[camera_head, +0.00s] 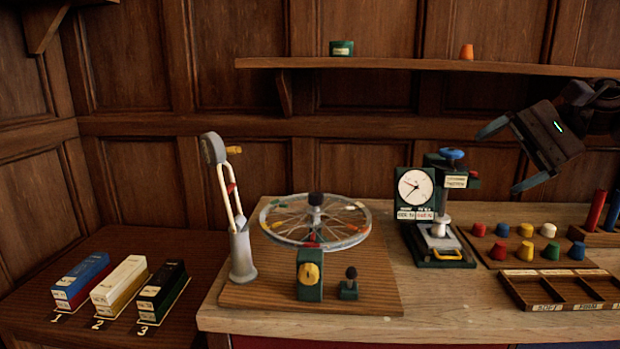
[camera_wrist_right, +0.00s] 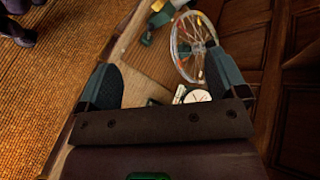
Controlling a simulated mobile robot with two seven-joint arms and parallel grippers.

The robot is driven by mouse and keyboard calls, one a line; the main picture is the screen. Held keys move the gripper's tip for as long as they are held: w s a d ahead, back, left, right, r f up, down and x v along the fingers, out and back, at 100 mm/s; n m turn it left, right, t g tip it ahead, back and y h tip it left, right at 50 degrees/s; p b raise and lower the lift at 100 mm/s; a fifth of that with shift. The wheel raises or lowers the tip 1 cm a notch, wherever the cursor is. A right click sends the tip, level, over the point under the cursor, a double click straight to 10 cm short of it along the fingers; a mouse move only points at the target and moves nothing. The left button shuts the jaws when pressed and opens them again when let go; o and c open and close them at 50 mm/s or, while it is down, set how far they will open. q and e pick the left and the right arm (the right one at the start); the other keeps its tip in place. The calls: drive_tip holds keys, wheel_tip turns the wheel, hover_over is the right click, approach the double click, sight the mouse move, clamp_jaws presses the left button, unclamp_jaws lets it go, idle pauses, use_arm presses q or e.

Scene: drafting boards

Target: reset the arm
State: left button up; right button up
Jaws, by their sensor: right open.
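My right gripper (camera_head: 498,158) comes in from the right edge. It is open and empty, in the air above the bench, to the right of the dial press (camera_head: 450,200) and clear of everything. In the right wrist view its two dark fingers (camera_wrist_right: 160,78) stand wide apart with nothing held between them. An upright arm-like stand (camera_head: 232,210) with a grey head, pale rods and a yellow knob rises at the left of the wheel board. A spoked wheel (camera_head: 280,226) lies flat there; it also shows in the wrist view (camera_wrist_right: 193,45). My left gripper is not in view.
A dial gauge (camera_head: 415,188) stands by the press. Coloured knobs on a board (camera_head: 490,252), a compartment tray (camera_head: 515,290) and red and blue cylinders lie at right. Three boxes (camera_head: 118,285) sit on the left table. A shelf (camera_head: 380,64) spans the back wall.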

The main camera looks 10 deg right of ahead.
drive_tip(key=s+a+f+m+t+h+p, duration=0.15)
drive_tip(key=f+m+t, duration=0.55)
drive_tip(key=f+m, duration=0.95)
drive_tip(key=s+a+f+m+t, duration=0.25)
drive_tip(key=f+m+t, duration=0.45)
drive_tip(key=f+m, duration=0.95)
drive_tip(key=s+a+f+m+g+h+p, duration=0.1)
drive_tip(key=s+a+f+m+g+h, duration=0.2)
drive_tip(key=s+f+m, duration=0.6)
drive_tip(key=s+a+f+m+g+h, duration=0.3)
drive_tip(key=s+a+f+m+h, duration=0.4)
drive_tip(key=m, duration=1.1)
drive_tip(key=s+f, duration=0.2)
drive_tip(key=s, duration=0.1)
drive_tip(key=shift+f+m+p, duration=0.2)
drive_tip(key=shift+m+p, duration=0.1)
drive_tip(key=shift+p, duration=0.05)
drive_tip(key=shift+a, duration=0.1)
